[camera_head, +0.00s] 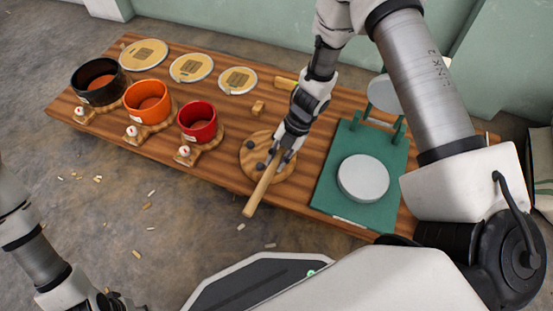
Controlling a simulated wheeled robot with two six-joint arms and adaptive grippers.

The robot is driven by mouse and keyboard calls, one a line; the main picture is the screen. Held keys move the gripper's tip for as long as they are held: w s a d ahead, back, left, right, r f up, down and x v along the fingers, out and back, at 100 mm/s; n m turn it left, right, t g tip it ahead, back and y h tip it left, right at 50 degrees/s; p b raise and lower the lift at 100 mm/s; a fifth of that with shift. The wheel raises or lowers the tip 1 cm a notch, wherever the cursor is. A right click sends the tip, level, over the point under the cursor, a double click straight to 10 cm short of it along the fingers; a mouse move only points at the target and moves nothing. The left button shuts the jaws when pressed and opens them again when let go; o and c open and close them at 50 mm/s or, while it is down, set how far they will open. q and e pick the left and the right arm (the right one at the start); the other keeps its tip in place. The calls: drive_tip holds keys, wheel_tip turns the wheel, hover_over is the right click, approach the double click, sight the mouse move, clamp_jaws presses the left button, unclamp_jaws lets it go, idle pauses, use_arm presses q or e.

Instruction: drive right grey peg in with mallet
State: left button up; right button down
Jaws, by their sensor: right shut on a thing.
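A round wooden board (247,153) lies on the bench with dark grey pegs on it. One grey peg (261,167) shows left of the fingers and another (275,145) shows close beside the gripper. My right gripper (283,158) points down over the board and is shut on a mallet. The mallet's pale wooden handle (260,193) sticks out toward the bench's front edge. I cannot make out the mallet's head, and my gripper hides part of the board. My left gripper (104,302) is at the bottom left, partly cut off; its fingers are unclear.
Black (100,80), orange (148,101) and red (198,120) drum bowls stand left on the wooden bench (225,160). Several round pale discs lie behind them. A green stand (330,175) with a grey disc (363,178) is right of the board. Wood chips litter the floor.

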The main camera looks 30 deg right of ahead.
drive_tip(key=shift+f, duration=0.1)
drive_tip(key=shift+f+b, duration=0.4)
drive_tip(key=shift+f, duration=1.05)
drive_tip(key=shift+r, duration=0.1)
wheel_tip(320, 180, up, 6)
drive_tip(key=p, duration=0.6)
drive_tip(key=shift+f+p, duration=0.25)
drive_tip(key=shift+p, duration=0.1)
drive_tip(key=shift+f, duration=0.25)
